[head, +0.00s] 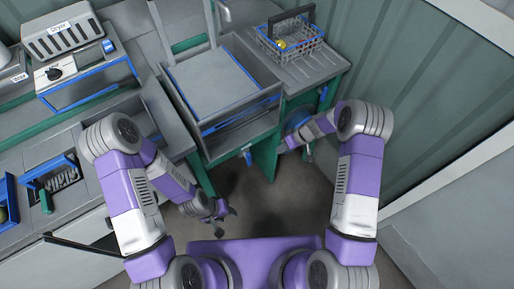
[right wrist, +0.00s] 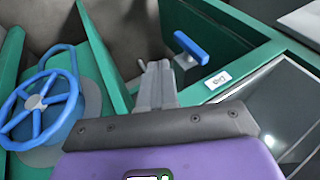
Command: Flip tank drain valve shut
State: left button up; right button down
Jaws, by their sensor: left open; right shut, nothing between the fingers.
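The drain valve shows as a blue lever (head: 247,158) low on the front of the grey tank (head: 221,82) in the head view. In the right wrist view the blue lever (right wrist: 191,47) sits on a short grey stem beside a small white label (right wrist: 217,80), whose text is upside down. My right gripper (head: 308,153) is below the blue handwheel, to the right of the lever. In the right wrist view my right gripper (right wrist: 155,68) is shut and empty, apart from the lever. My left gripper (head: 225,211) is open and empty over the floor, below and left of the lever.
A blue handwheel (right wrist: 40,103) stands left of my right gripper in the right wrist view. Green frame panels (right wrist: 106,55) flank the gripper. A wire basket (head: 291,45) stands on the ribbed drainboard. Grey counters with blue-edged fittings fill the left. The floor ahead is clear.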

aim_at(249, 159)
jog(key=shift+n+t+y, duration=0.3)
jog(key=shift+n+y, duration=0.1)
jog(key=shift+n, duration=0.3)
jog(key=w+r, duration=0.3)
jog(key=shift+a+r, duration=0.1)
jog(key=shift+a, duration=0.2)
jog(key=s+a+f+b, duration=0.1)
jog(key=a+f+b, duration=0.1)
jog(key=a+f, duration=0.6)
jog(key=shift+a, duration=0.7)
jog(key=shift+s+a, duration=0.15)
